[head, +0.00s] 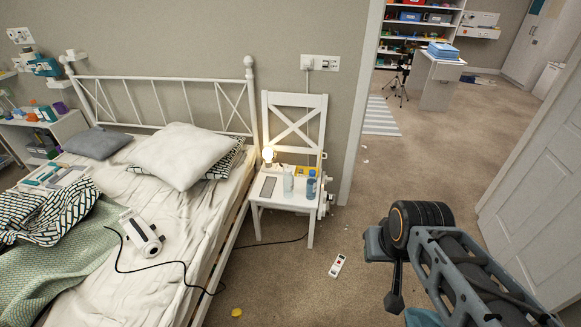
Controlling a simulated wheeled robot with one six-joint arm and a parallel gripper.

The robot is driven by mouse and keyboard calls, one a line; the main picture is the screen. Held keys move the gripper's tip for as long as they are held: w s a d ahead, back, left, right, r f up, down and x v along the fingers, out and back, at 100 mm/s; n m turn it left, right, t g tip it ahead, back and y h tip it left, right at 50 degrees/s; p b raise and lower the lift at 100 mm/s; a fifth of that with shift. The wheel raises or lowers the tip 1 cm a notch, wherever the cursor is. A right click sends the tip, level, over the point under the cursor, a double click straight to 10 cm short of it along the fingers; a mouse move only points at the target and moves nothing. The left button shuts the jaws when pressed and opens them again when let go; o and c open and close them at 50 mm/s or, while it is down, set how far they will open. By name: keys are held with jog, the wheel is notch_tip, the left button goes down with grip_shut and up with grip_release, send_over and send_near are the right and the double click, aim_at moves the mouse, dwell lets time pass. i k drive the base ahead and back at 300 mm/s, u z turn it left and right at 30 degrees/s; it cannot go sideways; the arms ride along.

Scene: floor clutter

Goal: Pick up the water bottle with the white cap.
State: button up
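A pale, slim water bottle (288,181) with a light, whitish cap stands upright on the seat of a white chair (270,202) beside the bed. A blue bottle (311,186) with a darker cap stands just to its right, a small gap apart. My arm fills the lower right, well to the right of the chair and apart from it.
A lit lamp (267,156) and a flat dark item (268,187) share the seat. The bed (185,225) borders the chair's left. A white remote (337,265) lies on the carpet. A cable crosses the floor by the bed. Carpet right of the chair is mostly clear.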

aim_at(288, 180)
jog(key=i, duration=1.1)
jog(key=u, duration=1.65)
jog(key=i, duration=0.55)
jog(key=u, duration=0.6)
